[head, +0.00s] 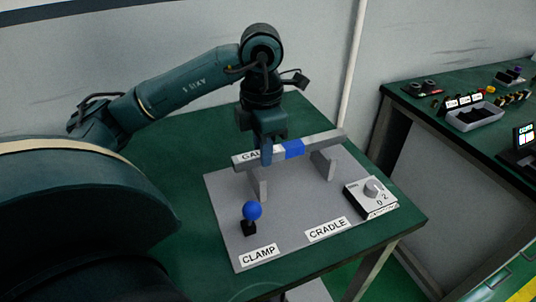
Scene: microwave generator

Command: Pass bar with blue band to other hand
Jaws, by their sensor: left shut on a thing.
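The grey bar with the blue band (293,149) lies across two upright grey supports of a cradle, the right support (325,163) and the left support (258,183). My left gripper (267,153) points down from above and is shut on the bar, just left of the blue band. Its fingers partly hide the bar and a label behind it. From this view I cannot tell whether the bar rests on the supports or is lifted slightly. My right gripper is not in view.
A grey base plate (290,220) carries labels reading CLAMP and CRADLE. A blue ball-topped lever (252,211) stands at its left front. A white dial box (370,196) sits at its right. A second bench (420,115) with trays stands at right, beyond a gap.

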